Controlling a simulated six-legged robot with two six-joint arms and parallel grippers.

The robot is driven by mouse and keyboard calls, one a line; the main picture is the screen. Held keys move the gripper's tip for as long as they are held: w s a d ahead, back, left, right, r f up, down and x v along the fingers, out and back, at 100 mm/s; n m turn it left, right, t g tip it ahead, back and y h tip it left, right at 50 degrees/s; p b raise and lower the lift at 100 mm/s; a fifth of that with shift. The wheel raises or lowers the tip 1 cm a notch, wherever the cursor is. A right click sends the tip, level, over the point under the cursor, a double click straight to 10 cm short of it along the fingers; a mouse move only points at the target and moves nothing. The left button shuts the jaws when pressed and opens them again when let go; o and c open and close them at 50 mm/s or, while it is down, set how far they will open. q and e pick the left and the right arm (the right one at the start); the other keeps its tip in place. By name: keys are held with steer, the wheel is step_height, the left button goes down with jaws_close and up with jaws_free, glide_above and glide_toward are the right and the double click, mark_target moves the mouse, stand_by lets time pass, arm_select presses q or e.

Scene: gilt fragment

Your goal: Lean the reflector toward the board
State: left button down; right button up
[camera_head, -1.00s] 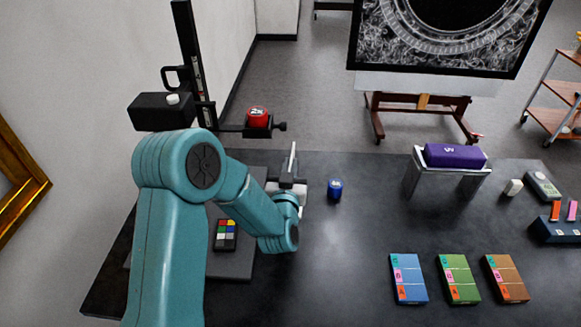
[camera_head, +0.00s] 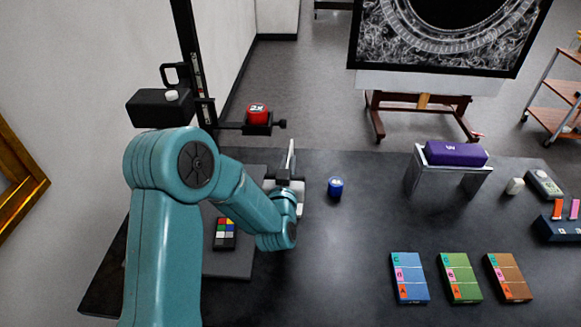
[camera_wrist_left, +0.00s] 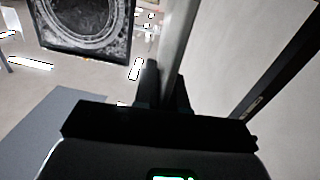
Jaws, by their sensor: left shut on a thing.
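The reflector (camera_head: 291,156) is a thin pale panel, seen nearly edge-on in the head view, standing up near the table's back edge. My left gripper (camera_head: 287,176) is shut on its lower part. In the left wrist view the reflector (camera_wrist_left: 180,45) rises as a pale grey strip from between the dark fingers (camera_wrist_left: 163,90). Its foot is hidden behind my gripper. A flat dark grey board (camera_head: 230,265) lies on the table to the left, with a small colour chart (camera_head: 225,233) on it. My left arm hides part of the board. My right gripper is not in view.
A blue cylinder (camera_head: 335,188) stands just right of my left gripper. A black column with a red-topped arm (camera_head: 257,115) stands behind. A purple block (camera_head: 456,154) rests on a metal stand to the right. Several coloured boxes (camera_head: 408,278) lie in front; the middle table is clear.

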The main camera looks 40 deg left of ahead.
arm_select(q)
steer(key=a+n+b, duration=0.1)
steer(key=b, duration=0.1)
steer(key=s+a+n+b, duration=0.1)
steer(key=b, duration=0.1)
steer(key=s+a+f+n+b, duration=0.1)
steer(key=a+n+b, duration=0.1)
steer(key=b, duration=0.1)
steer(key=shift+d, duration=0.1)
steer(key=c, duration=1.3)
jaws_free()
